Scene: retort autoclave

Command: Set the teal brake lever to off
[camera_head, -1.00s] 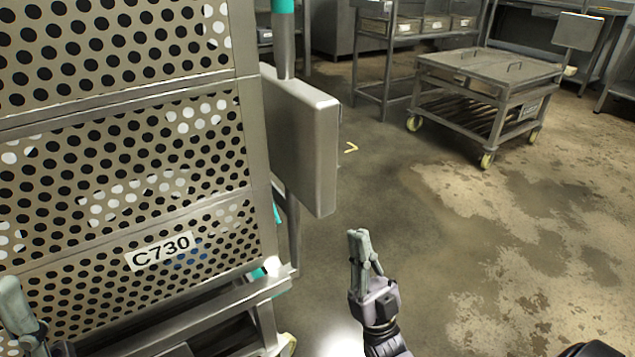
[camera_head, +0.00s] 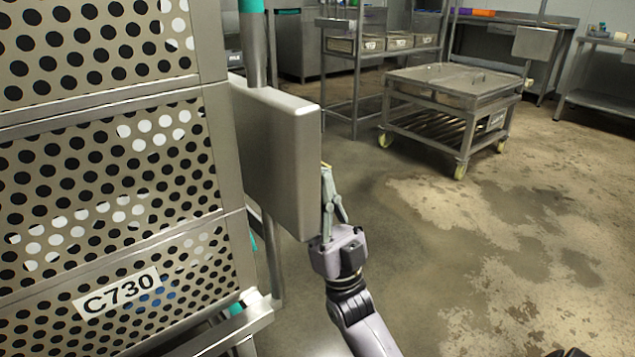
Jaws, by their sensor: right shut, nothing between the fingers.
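A perforated metal cart (camera_head: 105,268) marked C730 fills the left side. A teal piece (camera_head: 235,309) shows at its lower right corner, and another teal strip (camera_head: 253,243) shows behind its post. I cannot tell which of these is the brake lever, nor its setting; most of that area is hidden behind the cart frame. A teal sleeve (camera_head: 251,5) sits on the post at the top. My right gripper (camera_head: 331,185) is shut and empty, pointing up beside the right edge of the grey metal box (camera_head: 285,150) on the cart. I cannot tell whether they touch. My left gripper is out of view.
A low wheeled trolley (camera_head: 455,85) with yellow casters stands at the back right. Behind it are a shelf rack with bins (camera_head: 370,45) and steel tables (camera_head: 600,100). The stained concrete floor (camera_head: 490,240) between is open.

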